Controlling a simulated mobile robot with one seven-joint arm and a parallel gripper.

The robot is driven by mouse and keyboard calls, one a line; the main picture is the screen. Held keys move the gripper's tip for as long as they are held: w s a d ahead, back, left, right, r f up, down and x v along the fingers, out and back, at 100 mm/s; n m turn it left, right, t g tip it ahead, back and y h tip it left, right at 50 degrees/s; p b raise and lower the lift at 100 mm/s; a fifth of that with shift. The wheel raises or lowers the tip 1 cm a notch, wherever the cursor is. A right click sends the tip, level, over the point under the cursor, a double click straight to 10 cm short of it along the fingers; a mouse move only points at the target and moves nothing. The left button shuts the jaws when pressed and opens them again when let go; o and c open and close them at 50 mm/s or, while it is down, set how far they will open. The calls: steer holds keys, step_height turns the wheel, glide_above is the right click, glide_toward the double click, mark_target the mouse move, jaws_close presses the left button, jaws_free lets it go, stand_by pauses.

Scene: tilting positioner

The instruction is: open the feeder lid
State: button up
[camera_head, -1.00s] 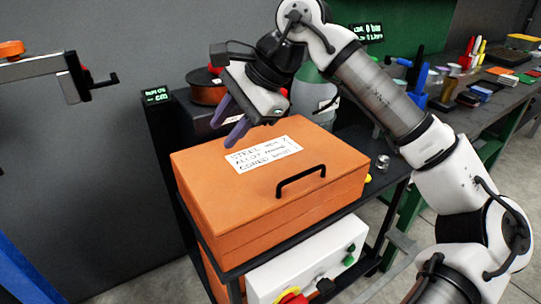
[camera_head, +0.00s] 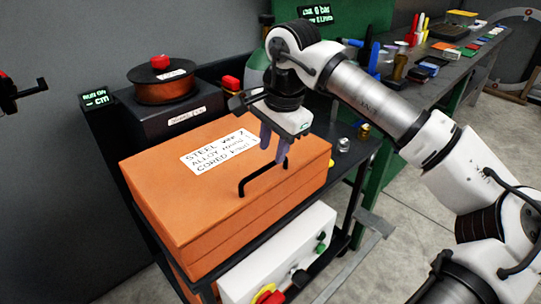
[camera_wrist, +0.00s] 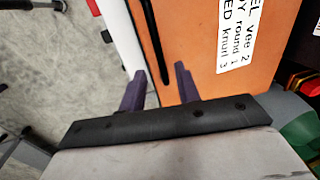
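The feeder is an orange box with a closed lid (camera_head: 150,182) on a dark stand. I cannot tell whether a finger touches the handle.
A white control box (camera_head: 280,255) with a red-yellow knob (camera_head: 268,295) sits under the feeder. A wire spool (camera_head: 163,82) stands on a dark unit behind. A workbench (camera_head: 440,85) with several tools runs at the back right. Bare floor lies at the right.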

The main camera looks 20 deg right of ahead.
mark_target(269, 165)
steer(key=shift+w+a+f, duration=0.1)
steer(key=shift+w+f, duration=0.1)
steer(key=shift+f, duration=0.75)
steer(key=shift+w+a+f, duration=0.1)
steer(key=shift+w+f, duration=0.05)
steer(key=shift+f, duration=0.8)
jaws_close()
